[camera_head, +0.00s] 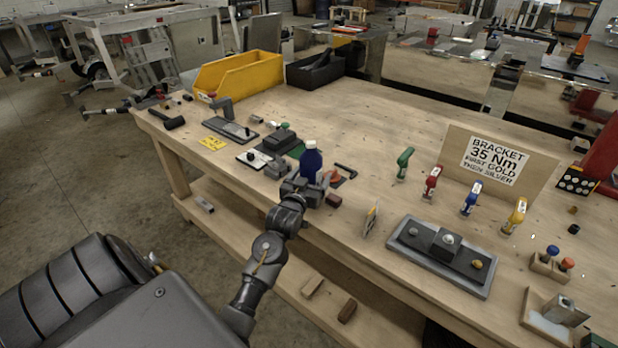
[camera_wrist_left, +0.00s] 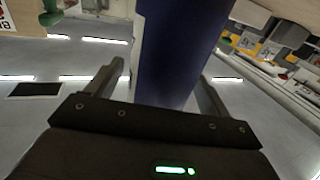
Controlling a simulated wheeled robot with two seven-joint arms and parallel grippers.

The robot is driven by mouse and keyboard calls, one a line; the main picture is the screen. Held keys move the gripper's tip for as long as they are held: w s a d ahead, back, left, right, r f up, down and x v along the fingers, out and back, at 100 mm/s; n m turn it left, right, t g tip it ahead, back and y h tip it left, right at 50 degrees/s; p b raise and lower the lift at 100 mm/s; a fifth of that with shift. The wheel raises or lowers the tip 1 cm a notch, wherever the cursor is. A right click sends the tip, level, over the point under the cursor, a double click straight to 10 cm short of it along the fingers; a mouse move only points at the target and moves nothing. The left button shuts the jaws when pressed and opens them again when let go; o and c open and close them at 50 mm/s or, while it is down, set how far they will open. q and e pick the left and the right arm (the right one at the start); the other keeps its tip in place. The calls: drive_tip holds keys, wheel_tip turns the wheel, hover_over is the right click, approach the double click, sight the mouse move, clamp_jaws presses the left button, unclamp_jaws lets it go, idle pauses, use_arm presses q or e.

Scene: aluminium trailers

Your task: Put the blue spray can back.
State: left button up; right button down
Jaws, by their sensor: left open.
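The blue spray can (camera_head: 311,163) with a pale cap stands upright near the front edge of the wooden workbench. My left gripper (camera_head: 304,188) is at the can's near side, low on its body. In the left wrist view, the can's blue body (camera_wrist_left: 175,50) rises between the two spread fingers of the left gripper (camera_wrist_left: 160,78). The fingers look apart from the can, and the gripper is open. The can's base is hidden behind the gripper. My right gripper is not in view.
A yellow bin (camera_head: 238,76) and a black bin (camera_head: 315,72) stand at the back left. Coloured drivers, a grey fixture plate (camera_head: 444,257) and a sign board (camera_head: 497,172) are to the right.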

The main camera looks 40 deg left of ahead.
use_arm(q)
drive_tip(key=b+v, duration=0.2)
drive_tip(key=v, duration=1)
